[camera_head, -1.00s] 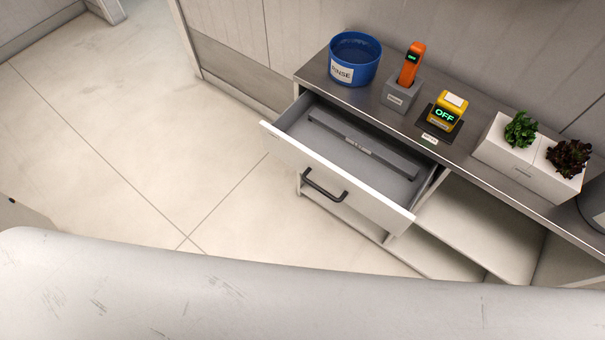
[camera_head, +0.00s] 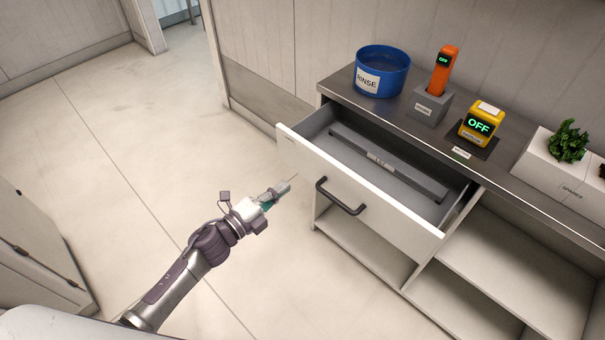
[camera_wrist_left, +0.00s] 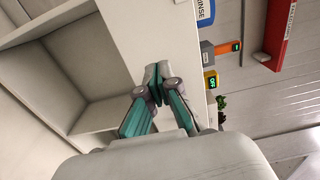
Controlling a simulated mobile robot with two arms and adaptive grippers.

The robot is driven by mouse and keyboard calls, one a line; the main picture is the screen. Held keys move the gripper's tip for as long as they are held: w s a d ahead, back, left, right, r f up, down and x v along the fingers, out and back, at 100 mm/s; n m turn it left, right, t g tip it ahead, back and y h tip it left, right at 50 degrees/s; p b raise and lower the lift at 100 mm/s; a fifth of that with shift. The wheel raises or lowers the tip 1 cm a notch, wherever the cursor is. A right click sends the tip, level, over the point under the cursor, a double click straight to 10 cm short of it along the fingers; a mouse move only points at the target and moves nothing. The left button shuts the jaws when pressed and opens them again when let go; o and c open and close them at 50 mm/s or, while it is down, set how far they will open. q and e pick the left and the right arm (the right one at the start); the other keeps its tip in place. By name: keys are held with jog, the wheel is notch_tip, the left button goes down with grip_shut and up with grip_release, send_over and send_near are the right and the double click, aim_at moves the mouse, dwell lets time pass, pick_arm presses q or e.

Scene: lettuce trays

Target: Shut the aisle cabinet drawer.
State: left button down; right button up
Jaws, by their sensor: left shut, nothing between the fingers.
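The aisle cabinet drawer (camera_head: 365,198) stands pulled out from the cabinet, its white front facing the aisle and its black bar handle (camera_head: 340,197) on that front. A long grey bar with a label lies inside the open drawer. My left gripper (camera_head: 284,187) is shut and empty, in front of the drawer front and left of the handle in the head view. In the left wrist view the shut fingers (camera_wrist_left: 158,82) point toward a white panel. My right gripper is not in view.
On the cabinet top (camera_head: 400,119) stand a blue rinse tub (camera_head: 381,72), an orange device in a grey holder (camera_head: 429,107), a yellow device reading OFF (camera_head: 481,122) and a white spares box (camera_head: 553,165) with lettuce. Open shelves lie below. The aisle floor at left is clear.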

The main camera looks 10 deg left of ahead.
aim_at(310, 167)
pick_arm(q)
jog(key=b+x, duration=0.1)
jog(key=x, duration=0.5)
jog(key=shift+w+d, duration=0.15)
jog(key=shift+w, duration=0.1)
jog(key=shift+x, duration=0.75)
jog(key=shift+d, duration=0.1)
